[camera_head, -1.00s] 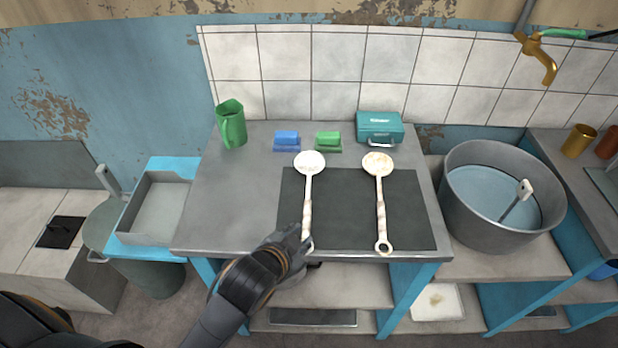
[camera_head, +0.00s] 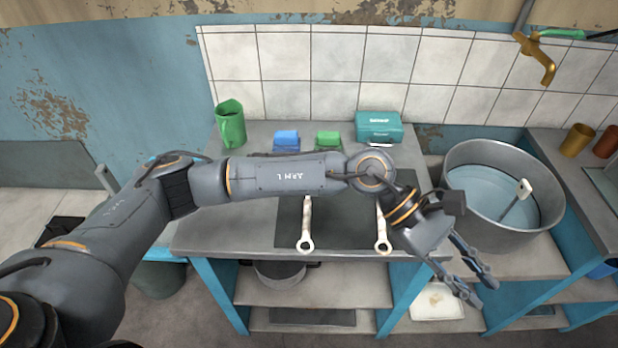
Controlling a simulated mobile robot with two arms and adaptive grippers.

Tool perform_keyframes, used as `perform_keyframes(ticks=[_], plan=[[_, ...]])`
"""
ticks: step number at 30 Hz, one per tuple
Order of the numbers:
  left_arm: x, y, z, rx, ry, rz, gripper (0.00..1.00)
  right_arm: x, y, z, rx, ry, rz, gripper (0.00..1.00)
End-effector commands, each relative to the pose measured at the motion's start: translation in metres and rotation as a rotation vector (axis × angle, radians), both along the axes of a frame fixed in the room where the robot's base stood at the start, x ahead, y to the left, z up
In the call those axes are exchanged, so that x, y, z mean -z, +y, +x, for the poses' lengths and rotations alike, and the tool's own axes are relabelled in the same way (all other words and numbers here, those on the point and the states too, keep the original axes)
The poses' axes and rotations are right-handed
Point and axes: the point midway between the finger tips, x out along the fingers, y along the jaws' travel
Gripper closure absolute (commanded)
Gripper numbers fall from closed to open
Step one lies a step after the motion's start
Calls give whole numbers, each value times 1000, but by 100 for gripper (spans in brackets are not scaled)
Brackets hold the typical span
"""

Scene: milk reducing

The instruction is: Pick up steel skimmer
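Two pale long-handled tools lie on a dark mat (camera_head: 342,225) on the grey table. The lower handle of the left skimmer-like tool (camera_head: 306,232) and that of the right one (camera_head: 382,232) show, each ending in a ring; my arm hides their round heads. I cannot tell which is the steel skimmer. My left arm crosses above the table from the left. My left gripper (camera_head: 486,292) is past the table's right front corner, pointing down and right. Its fingers are apart and empty. My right gripper is not in view.
A green mug (camera_head: 230,123), a blue block (camera_head: 286,141), a green block (camera_head: 328,141) and a teal case (camera_head: 379,127) stand at the back of the table. A large metal pot (camera_head: 500,195) with pale blue contents stands at right.

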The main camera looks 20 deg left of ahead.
Motion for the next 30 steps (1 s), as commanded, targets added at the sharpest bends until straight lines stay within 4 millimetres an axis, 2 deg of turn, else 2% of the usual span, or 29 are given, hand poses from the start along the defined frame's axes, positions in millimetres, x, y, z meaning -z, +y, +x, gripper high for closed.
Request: perform_keyframes(ticks=[1,2,3,5,6,9,12,14,17,24,30], plan=[[24,27,19,79,-157,145,77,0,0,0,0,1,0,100],[39,46,30,133,-238,234,77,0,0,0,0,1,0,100],[54,74,46,203,-337,355,77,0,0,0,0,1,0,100],[66,119,74,296,-452,531,77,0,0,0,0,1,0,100],[69,148,91,349,-510,639,77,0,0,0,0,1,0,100],[61,211,126,451,-596,864,77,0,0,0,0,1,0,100],[50,250,144,507,-622,1000,77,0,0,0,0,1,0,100],[45,262,150,526,-629,1043,77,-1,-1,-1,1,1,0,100],[50,271,152,539,-627,1070,77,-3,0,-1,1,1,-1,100],[95,279,148,539,-626,1067,77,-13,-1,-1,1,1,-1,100],[122,284,147,538,-629,1064,77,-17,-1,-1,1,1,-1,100]])
